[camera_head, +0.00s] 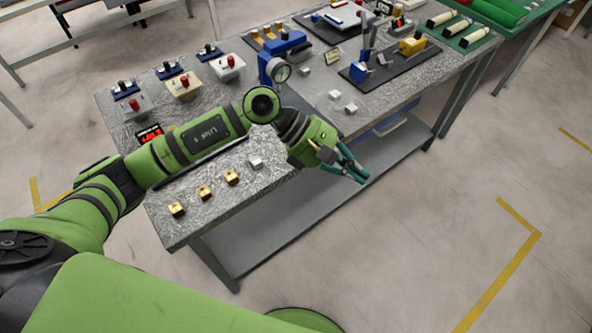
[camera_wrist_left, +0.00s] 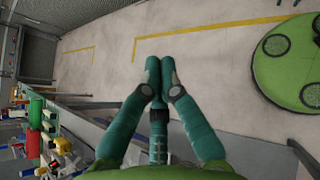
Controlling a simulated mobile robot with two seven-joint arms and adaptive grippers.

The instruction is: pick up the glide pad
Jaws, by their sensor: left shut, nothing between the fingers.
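I cannot tell for sure which piece is the glide pad. Small gold blocks (camera_head: 204,191) lie in a row near the front left edge of the workbench, with a small pale block (camera_head: 255,162) at the right end of that row. Two more small pale blocks (camera_head: 351,108) lie near the front edge, further right. My left gripper (camera_head: 360,176) hangs just past the bench's front edge, apart from all of these. In the wrist view its teal fingers (camera_wrist_left: 160,70) are together with nothing between them. My right gripper is not in view.
The grey workbench (camera_head: 270,195) carries red-knobbed boxes (camera_head: 184,86), a blue stand with a dial (camera_head: 281,71) and a dark board with blue and yellow parts (camera_head: 388,62). A lower shelf (camera_head: 290,225) runs underneath. The floor (camera_head: 430,230) in front is clear.

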